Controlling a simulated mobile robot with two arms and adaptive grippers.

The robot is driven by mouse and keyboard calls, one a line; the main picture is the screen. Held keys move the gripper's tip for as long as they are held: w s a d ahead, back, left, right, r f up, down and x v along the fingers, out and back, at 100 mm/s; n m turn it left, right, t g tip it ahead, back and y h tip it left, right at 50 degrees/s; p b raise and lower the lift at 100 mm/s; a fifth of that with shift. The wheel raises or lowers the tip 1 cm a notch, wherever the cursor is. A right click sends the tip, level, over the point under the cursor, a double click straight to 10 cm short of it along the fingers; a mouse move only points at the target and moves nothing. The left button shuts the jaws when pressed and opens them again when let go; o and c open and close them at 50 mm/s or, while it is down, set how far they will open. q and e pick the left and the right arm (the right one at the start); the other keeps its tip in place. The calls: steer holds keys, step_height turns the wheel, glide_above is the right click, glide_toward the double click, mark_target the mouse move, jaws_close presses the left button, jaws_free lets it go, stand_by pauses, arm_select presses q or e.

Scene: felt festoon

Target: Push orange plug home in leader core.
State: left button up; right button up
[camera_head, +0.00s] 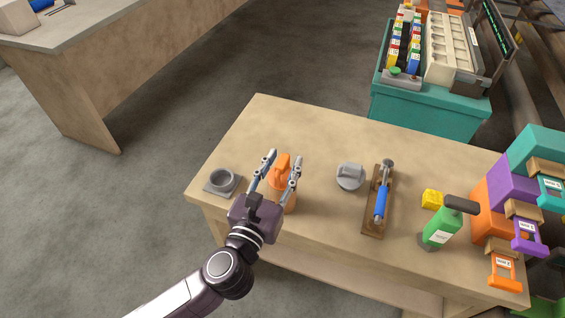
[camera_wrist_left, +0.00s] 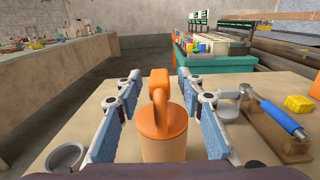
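The orange plug (camera_head: 281,168) with its hooked handle stands upright on top of the tan-orange leader core (camera_head: 289,205) near the left part of the table. In the left wrist view the plug (camera_wrist_left: 160,120) is in the middle, and the core (camera_wrist_left: 165,150) is below it. How deep the plug sits is hard to tell. My left gripper (camera_head: 284,160) is open, with one finger on each side of the plug. In the left wrist view the gripper (camera_wrist_left: 158,78) shows gaps between its fingers and the plug's handle. My right gripper is not in view.
A grey ring holder (camera_head: 222,182) stands left of the core. A grey capped piece (camera_head: 350,177), a blue-handled tool (camera_head: 381,200) on a wooden board and a green bottle (camera_head: 440,232) stand to the right. Coloured bins (camera_head: 500,205) fill the table's right end.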

arm_select(q)
steer(key=shift+s, duration=0.15)
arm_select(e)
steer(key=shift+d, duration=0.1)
arm_select(q)
steer(key=shift+s+a+f, duration=0.1)
steer(key=shift+s+a, duration=0.1)
steer(key=shift+s, duration=0.15)
steer(key=v, duration=1.1)
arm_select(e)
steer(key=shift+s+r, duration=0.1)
